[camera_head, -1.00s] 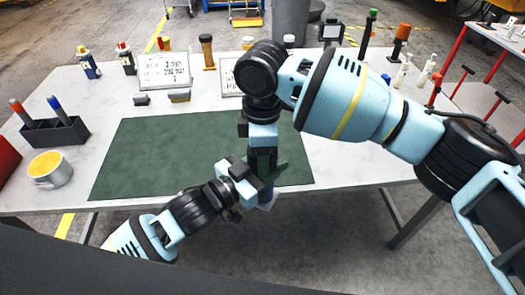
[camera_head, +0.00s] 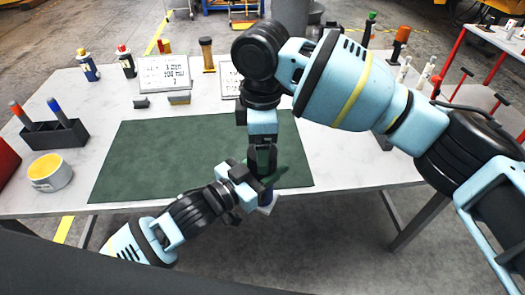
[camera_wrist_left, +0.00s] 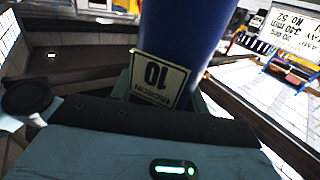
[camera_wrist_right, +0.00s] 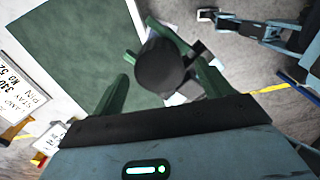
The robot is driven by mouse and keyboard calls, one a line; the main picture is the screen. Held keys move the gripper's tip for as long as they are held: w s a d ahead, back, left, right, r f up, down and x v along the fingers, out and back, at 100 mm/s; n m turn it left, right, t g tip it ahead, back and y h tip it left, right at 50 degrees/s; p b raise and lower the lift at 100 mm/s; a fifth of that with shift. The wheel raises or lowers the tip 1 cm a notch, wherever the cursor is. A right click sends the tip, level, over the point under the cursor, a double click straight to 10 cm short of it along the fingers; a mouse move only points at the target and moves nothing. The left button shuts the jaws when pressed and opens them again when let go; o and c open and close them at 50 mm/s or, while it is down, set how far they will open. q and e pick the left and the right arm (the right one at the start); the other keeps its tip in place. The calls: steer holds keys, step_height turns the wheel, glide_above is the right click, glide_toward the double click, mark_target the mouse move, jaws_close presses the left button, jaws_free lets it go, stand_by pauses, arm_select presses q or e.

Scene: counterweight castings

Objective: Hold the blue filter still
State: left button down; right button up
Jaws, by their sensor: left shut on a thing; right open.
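The blue filter (camera_wrist_left: 185,30) is a blue cylinder with a white label reading 10 MICRON, large in the left wrist view. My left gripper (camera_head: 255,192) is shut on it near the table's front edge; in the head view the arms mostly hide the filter. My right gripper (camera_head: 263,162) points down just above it. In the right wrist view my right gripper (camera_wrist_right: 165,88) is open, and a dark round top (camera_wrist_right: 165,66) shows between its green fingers. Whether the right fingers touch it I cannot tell.
A green mat (camera_head: 170,155) lies bare on the white table (camera_head: 75,105). A dark pen holder (camera_head: 55,133) and a yellow-filled cup (camera_head: 50,172) stand at the left. Sign plates (camera_head: 165,72), spray cans (camera_head: 88,65) and several small items line the back.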

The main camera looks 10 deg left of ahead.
steer(key=shift+r, duration=0.55)
steer(key=shift+c, duration=0.5)
steer(key=n, duration=0.1)
steer(key=r+n, duration=0.1)
steer(key=n, duration=0.1)
steer(key=r+n, duration=0.1)
steer(key=n, duration=0.3)
steer(key=r+n, duration=0.1)
steer(key=n, duration=0.1)
steer(key=shift+r+n, duration=0.2)
steer(key=shift+n, duration=0.1)
steer(key=shift+f, duration=4)
steer(key=shift+c, duration=0.4)
